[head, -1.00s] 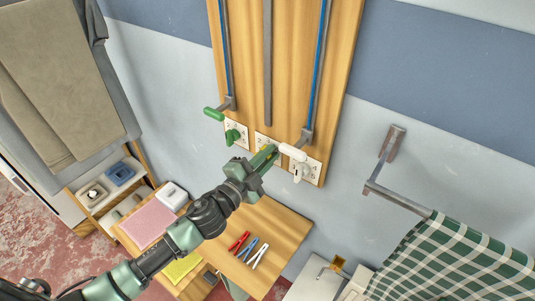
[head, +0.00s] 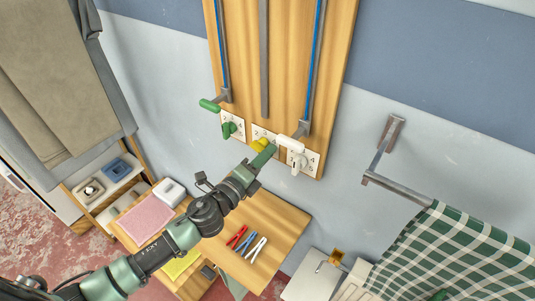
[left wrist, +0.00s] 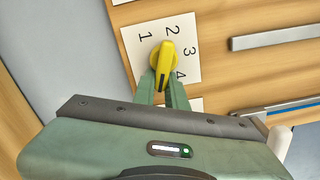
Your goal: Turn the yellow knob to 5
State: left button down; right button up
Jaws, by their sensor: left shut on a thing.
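The yellow knob (head: 259,143) sits on a white numbered plate, the middle of three at the foot of the wooden board. It also shows in the left wrist view (left wrist: 163,58), where the numerals 1 to 4 are readable on its plate (left wrist: 144,50). My left gripper (head: 268,153) reaches up to it from below, with its fingers shut on the knob's near end. The fingers cover the lower part of the plate, so no 5 is readable. I cannot tell which number the knob points to. My right gripper is not in view.
A green knob (head: 228,130) is on the left plate and a white knob (head: 298,163) on the right one. A green-handled lever (head: 210,105) and a white-handled lever (head: 291,144) stick out close by. Clothespins (head: 248,243) lie on the table (head: 282,225) below.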

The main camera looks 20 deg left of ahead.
pick_arm(q)
jog(key=shift+w+a+f+m, duration=0.1)
jog(key=shift+a+f+m, duration=0.15)
jog(key=shift+m, duration=0.55)
jog(key=shift+w+a+r, duration=0.1)
jog(key=shift+r, duration=0.1)
jog(key=c, duration=1.4)
grip_release()
jog(key=shift+c, duration=0.2)
jog(key=shift+a, duration=0.15)
jog(key=shift+f, duration=0.1)
